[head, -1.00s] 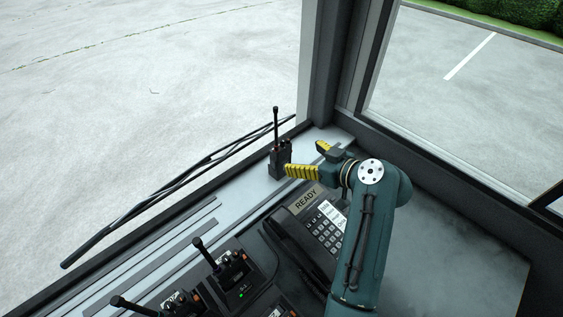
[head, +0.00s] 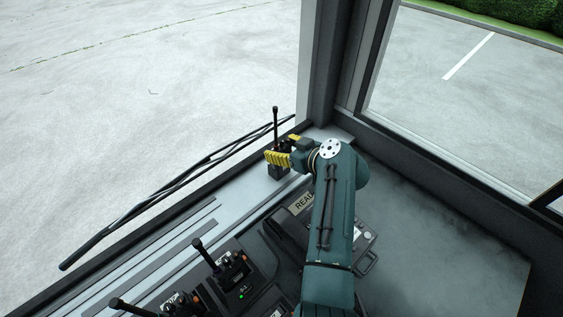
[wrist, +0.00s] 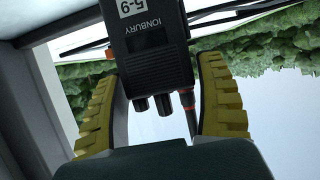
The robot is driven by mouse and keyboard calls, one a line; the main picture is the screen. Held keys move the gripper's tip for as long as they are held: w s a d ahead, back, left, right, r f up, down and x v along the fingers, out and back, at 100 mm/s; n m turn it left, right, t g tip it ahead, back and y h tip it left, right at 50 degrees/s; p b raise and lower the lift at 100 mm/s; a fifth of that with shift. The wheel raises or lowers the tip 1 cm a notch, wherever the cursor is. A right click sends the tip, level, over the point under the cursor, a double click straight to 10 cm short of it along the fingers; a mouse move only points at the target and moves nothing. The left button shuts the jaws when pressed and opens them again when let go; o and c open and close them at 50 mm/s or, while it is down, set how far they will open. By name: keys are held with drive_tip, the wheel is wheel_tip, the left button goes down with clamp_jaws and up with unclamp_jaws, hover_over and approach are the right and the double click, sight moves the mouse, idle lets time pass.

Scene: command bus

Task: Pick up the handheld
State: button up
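The handheld (head: 277,173) is a black radio with a long antenna, standing upright on the light ledge by the window corner. In the wrist view the handheld (wrist: 150,55) appears upside down, with "IONBURY" and "5-9" on its face and knobs on its end. My gripper (head: 281,147) has its yellow ribbed fingers on either side of the radio's upper body. The near finger hides part of the body in the head view.
Two more radios, one (head: 230,262) and another (head: 180,303), sit in chargers on the dark console at the lower left. A desk phone (head: 290,228) with a READY sign lies partly under my arm. The window frame (head: 335,70) rises close behind the handheld.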

drive_tip(key=shift+r, duration=0.15)
drive_tip(key=c, duration=0.8)
wheel_tip(320, 180, up, 10)
idle(0.6)
